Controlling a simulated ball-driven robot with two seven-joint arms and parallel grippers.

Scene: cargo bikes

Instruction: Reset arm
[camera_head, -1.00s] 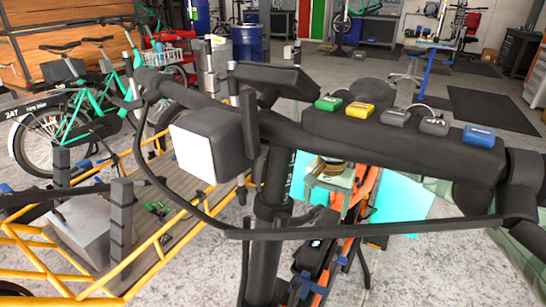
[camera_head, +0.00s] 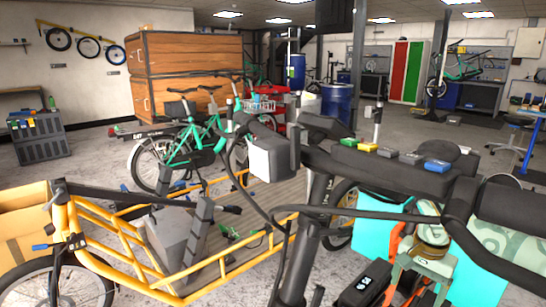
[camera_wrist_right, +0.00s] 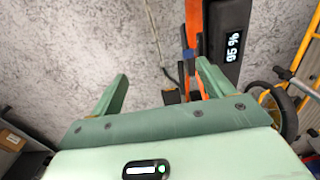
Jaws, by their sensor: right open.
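My right gripper (camera_head: 418,280) is at the lower right of the head view, behind and below a black handlebar (camera_head: 380,165). In the right wrist view its two green fingers (camera_wrist_right: 161,72) stand wide apart with nothing between them. It points down beside an orange frame post (camera_wrist_right: 193,35) and a black battery (camera_wrist_right: 230,35) reading 95 %. The handlebar hides part of my right arm (camera_head: 497,237). My left arm and gripper are not in view.
A yellow-framed cargo bike (camera_head: 160,275) fills the lower left. Green bikes (camera_head: 185,150) stand behind. Grey floor (camera_head: 95,155) is open at left.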

